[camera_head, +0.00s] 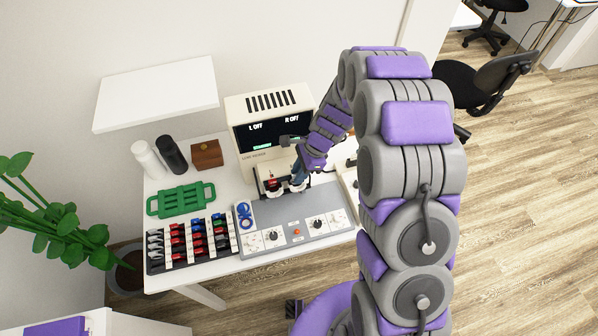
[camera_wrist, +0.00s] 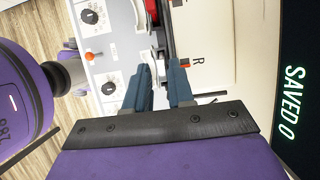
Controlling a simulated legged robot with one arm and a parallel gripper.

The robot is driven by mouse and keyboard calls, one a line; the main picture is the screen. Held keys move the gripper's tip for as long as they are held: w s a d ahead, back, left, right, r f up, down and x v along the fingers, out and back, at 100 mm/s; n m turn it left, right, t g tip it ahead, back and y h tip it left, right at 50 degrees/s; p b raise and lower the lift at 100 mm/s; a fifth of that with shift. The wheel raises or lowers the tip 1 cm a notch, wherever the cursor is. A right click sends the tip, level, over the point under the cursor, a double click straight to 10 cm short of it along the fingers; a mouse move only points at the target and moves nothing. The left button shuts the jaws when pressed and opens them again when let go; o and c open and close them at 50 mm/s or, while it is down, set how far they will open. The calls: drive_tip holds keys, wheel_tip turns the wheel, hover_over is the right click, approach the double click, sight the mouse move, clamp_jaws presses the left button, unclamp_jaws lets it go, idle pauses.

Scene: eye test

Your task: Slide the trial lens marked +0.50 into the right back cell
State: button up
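My gripper (camera_wrist: 161,68) shows in the wrist view with its two blue-grey fingers apart and a pale gap between them. I see no lens clearly held there. The tips are close to the lens holder (camera_wrist: 166,25), near the side marked R. In the head view my gripper (camera_head: 298,180) is at the right part of this holder, in front of the display unit, and hides the right cells. A red-tabbed lens (camera_head: 272,183) stands in the holder's left part. Several lenses with black, red, blue and green tabs stand in the rack (camera_head: 205,258). I cannot read +0.50 on any lens.
The grey console (camera_head: 285,228) with knobs lies in front of the holder. The display unit (camera_head: 268,103) stands behind it. A green tray (camera_head: 180,200), blue ring-shaped tool (camera_head: 244,214), brown box (camera_head: 206,154) and two bottles (camera_head: 171,155) are to the left. A white shelf (camera_head: 155,93) hangs above.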

drive_tip(key=p+v, duration=0.2)
drive_tip(key=v, duration=1.5)
drive_tip(key=shift+r, duration=0.1)
drive_tip(key=s+d+r+n+h, duration=0.1)
drive_tip(key=s+n, duration=0.4)
drive_tip(key=s, duration=0.6)
drive_tip(key=s+d+r+n+h+b, duration=0.1)
drive_tip(key=s+d+r+n, duration=0.3)
drive_tip(key=s, duration=0.7)
drive_tip(key=s+d+r+n+h+b, duration=0.1)
drive_tip(key=s+n, duration=0.4)
drive_tip(key=s, duration=0.7)
drive_tip(key=shift+d+r+n+h, duration=0.4)
drive_tip(key=shift+d+r+h, duration=0.3)
drive_tip(key=shift+d+r, duration=0.1)
